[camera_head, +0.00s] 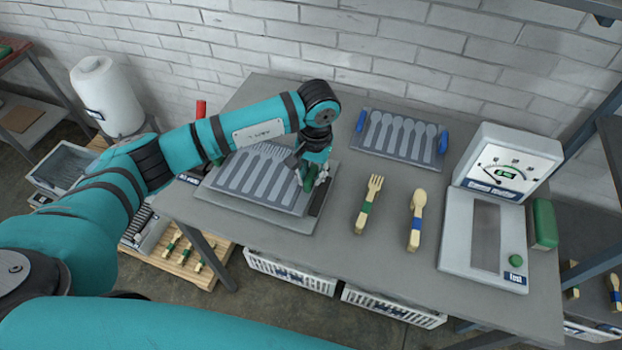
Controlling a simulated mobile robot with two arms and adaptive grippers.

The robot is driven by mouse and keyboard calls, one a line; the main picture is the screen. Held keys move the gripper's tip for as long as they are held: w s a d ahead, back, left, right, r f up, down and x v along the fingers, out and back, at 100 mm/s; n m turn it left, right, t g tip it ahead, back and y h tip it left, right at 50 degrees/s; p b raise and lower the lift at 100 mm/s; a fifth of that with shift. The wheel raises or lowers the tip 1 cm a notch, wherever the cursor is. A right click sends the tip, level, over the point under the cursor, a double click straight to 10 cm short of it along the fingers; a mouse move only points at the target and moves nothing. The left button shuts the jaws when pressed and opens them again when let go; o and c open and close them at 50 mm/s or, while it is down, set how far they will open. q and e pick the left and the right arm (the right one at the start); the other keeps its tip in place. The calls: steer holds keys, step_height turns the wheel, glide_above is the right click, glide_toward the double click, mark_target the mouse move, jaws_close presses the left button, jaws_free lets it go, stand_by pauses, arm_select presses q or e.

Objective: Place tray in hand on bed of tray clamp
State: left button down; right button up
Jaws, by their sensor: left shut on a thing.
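My left gripper (313,177) is shut on the green handle at the right end of the fork tray (285,196). The tray is dark grey with several fork-shaped hollows. It lies over the flat grey bed of the tray clamp (268,217), whose front and right edges show beyond it. I cannot tell whether the tray touches the bed or is slightly above it. A red clamp handle (201,109) stands up behind the left side, and the arm hides part of the tray's back and left. My right gripper is not in view.
A spoon tray (398,148) with blue handles lies at the back of the grey table (390,255). A wooden fork (368,203) and spoon (416,220) lie right of the clamp. A test device with a dial (508,165) stands at right. The front middle table is clear.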

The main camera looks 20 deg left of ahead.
arm_select(q)
step_height(320, 180, down, 3)
steer(key=shift+s+p, duration=0.1)
steer(key=shift+p, duration=0.55)
steer(key=shift+f, duration=0.15)
steer(key=c, duration=1.2)
jaws_free()
steer(key=r+b, duration=0.1)
steer(key=r, duration=0.2)
steer(key=r+b, duration=0.1)
steer(key=r, duration=0.3)
steer(key=r+b, duration=0.1)
steer(key=r, duration=0.3)
steer(key=shift+d, duration=0.3)
steer(key=shift+r, duration=0.5)
